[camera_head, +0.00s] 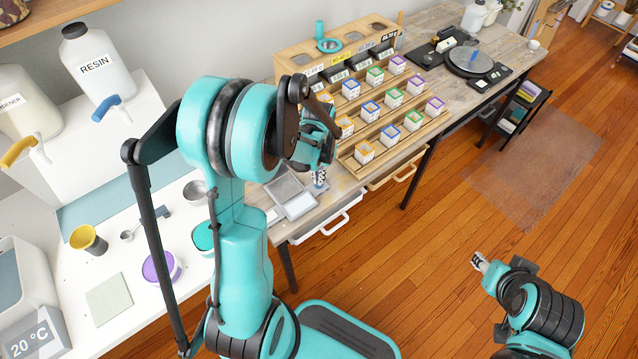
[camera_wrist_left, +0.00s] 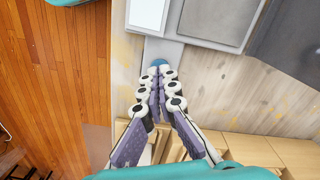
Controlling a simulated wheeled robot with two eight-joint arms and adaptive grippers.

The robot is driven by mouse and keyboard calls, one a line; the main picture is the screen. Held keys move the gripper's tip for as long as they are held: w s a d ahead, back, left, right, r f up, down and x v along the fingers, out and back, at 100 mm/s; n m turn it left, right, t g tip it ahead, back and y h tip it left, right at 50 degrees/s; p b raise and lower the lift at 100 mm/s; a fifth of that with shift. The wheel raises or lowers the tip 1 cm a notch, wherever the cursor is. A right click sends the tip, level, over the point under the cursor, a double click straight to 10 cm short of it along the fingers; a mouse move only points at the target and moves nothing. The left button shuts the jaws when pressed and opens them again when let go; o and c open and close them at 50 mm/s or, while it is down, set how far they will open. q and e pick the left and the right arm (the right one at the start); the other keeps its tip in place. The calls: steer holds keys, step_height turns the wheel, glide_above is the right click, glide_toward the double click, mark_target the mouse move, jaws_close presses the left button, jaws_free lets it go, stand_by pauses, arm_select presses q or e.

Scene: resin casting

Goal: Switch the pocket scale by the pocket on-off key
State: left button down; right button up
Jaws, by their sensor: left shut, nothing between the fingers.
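The pocket scale (camera_head: 284,190) lies at the near left end of the wooden bench, with a grey weighing plate and a pale panel. In the left wrist view its grey body (camera_wrist_left: 175,46) shows at the top. A round blue key (camera_wrist_left: 160,62), seemingly the on-off key, is at its edge. My left gripper (camera_head: 320,182) points down beside the scale. In the wrist view its closed fingertips (camera_wrist_left: 160,73) overlap the key's lower part; I cannot tell whether they touch it. My right gripper (camera_head: 479,262) is over the floor, far from the bench; its finger gap is too small to judge.
A wooden rack (camera_head: 390,128) with several small colour-topped boxes stands right of the left gripper. A white counter with resin bottles (camera_head: 98,65) and cups is at left. A black scale (camera_head: 470,62) sits at the far bench end. Open floor lies right.

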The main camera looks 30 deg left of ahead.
arm_select(q)
steer(key=shift+f+b, duration=0.75)
steer(key=shift+f, duration=0.1)
stand_by(0.5)
step_height(320, 180, up, 5)
steer(key=p, duration=0.4)
steer(key=shift+r, duration=0.15)
stand_by(0.6)
steer(key=s+d+r+t, duration=0.3)
steer(key=s+d+r, duration=0.2)
steer(key=r, duration=0.2)
steer(key=s+d+r+t, duration=0.4)
steer(key=s+d+r, duration=0.1)
steer(key=r, duration=0.3)
steer(key=shift+s+d, duration=0.3)
steer(key=shift+s, duration=0.25)
